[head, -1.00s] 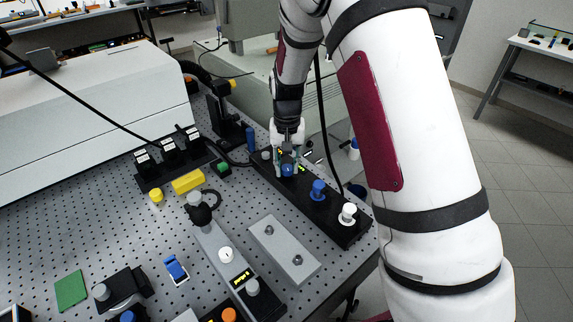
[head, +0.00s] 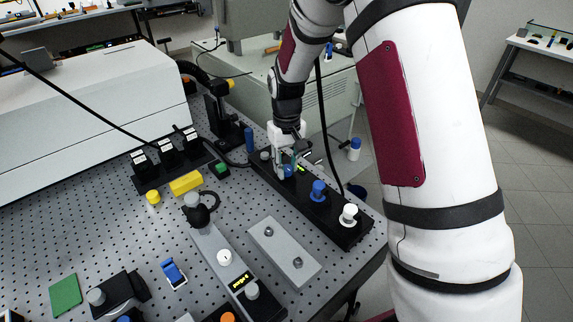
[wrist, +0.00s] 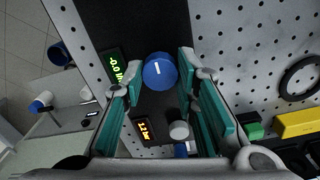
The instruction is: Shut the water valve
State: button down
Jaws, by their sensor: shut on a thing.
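A round blue knob (wrist: 161,72) with a white mark sits on a long black panel (wrist: 154,103). In the wrist view the teal fingertips of my gripper (wrist: 158,78) stand on either side of the knob and are shut on it. The white mark points nearly straight up in that view. In the head view my gripper (head: 287,167) is over the far part of the black panel (head: 333,224) and mostly hides the knob. A green display (wrist: 114,67) beside the knob reads about 0.0, and an orange display (wrist: 144,127) reads about 1.2 bar.
On the same panel, a second blue knob (head: 318,190) and a white knob (head: 348,213) stand nearer. A grey knob (wrist: 179,130) is close to my fingers. A black cable hangs behind the panel. A grey plate (head: 284,252) lies left of the panel on the perforated table.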

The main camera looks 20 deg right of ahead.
aim_at(287, 168)
jog(key=c, duration=1.3)
grip_release()
notch_tip(287, 168, up, 12)
